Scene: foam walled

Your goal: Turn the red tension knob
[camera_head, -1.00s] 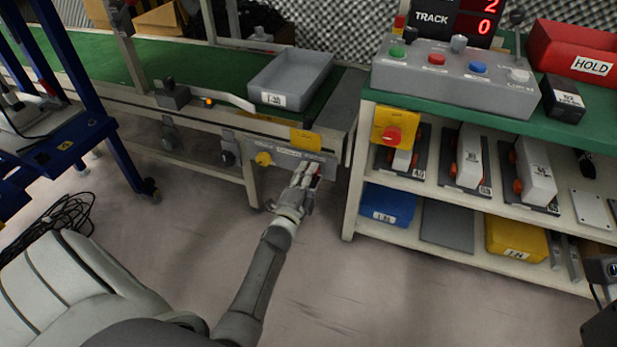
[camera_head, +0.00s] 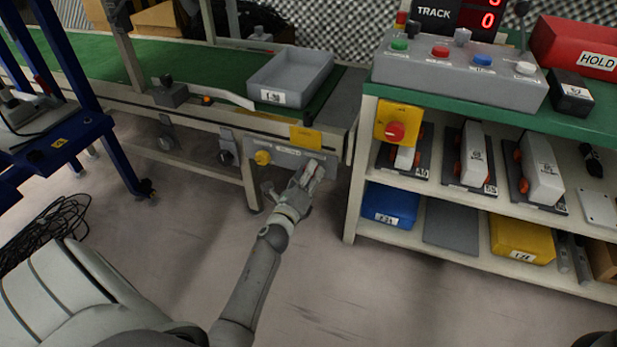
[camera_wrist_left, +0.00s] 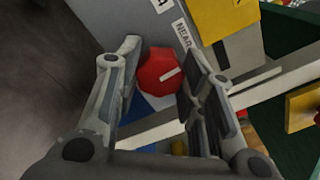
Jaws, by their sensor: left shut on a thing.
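The red tension knob (camera_wrist_left: 160,72) shows in the left wrist view as a red faceted knob with a white pointer line, on the grey panel beside a NEAR label. My left gripper (camera_wrist_left: 160,62) has a finger on each side of it and is shut on it. In the head view my left gripper (camera_head: 312,173) reaches up to the right end of the grey panel (camera_head: 290,160) under the conveyor; its fingers largely hide the knob there. My right gripper is not in view.
A yellow knob (camera_head: 263,157) sits left on the same panel. A grey bin (camera_head: 291,78) stands on the green conveyor above. A shelf rack (camera_head: 352,215) with a red-and-yellow switch (camera_head: 396,131) is close on the right. The floor below is open.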

